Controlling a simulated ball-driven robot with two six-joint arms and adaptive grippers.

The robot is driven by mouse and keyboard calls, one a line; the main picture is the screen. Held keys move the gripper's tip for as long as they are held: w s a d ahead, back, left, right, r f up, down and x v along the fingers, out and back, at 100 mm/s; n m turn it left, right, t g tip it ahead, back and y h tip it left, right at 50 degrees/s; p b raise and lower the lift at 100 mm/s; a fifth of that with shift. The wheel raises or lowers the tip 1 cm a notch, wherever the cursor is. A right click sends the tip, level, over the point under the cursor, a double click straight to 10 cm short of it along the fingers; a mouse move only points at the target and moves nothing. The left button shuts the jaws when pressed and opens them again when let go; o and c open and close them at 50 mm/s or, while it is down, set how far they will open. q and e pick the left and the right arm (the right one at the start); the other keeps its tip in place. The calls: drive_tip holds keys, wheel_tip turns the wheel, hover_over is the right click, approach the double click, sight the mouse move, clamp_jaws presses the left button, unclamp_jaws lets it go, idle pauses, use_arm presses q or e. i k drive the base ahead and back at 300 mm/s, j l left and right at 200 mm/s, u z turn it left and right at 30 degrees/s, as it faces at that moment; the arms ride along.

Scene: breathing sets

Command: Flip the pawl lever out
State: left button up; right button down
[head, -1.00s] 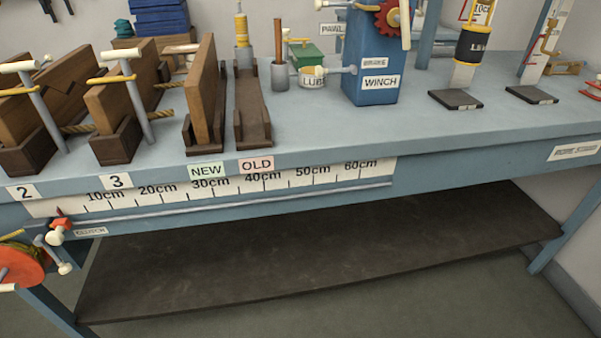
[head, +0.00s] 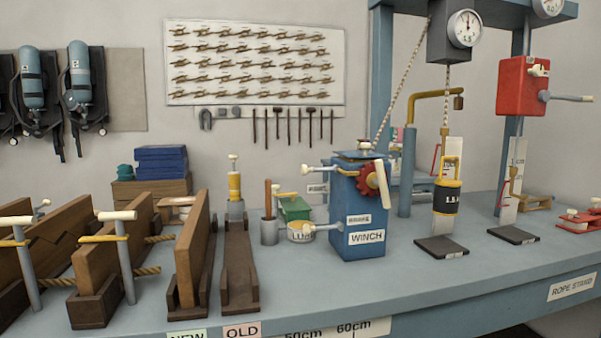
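The blue winch box (head: 357,212) stands on the bench right of centre in the head view. It carries a red toothed wheel (head: 369,181) and a cream handle bar (head: 383,184). A lever with a cream knob (head: 307,170) sticks out to the left from the top of the winch. A second knobbed lever (head: 310,231) sticks out lower left, near a smaller label above the WINCH label. Neither gripper is in view.
Left of the winch stand a round tin (head: 300,234), a green box (head: 294,209) and wooden troughs (head: 240,270). To the right are a weight (head: 447,199) on a rope and a red box (head: 522,86). The bench top (head: 400,268) in front of the winch is clear.

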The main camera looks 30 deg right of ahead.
sight(304, 170)
drive_tip(key=k+l+z, duration=0.1)
drive_tip(key=z, duration=0.3)
drive_tip(key=l+z, duration=0.4)
drive_tip(key=j, duration=0.1)
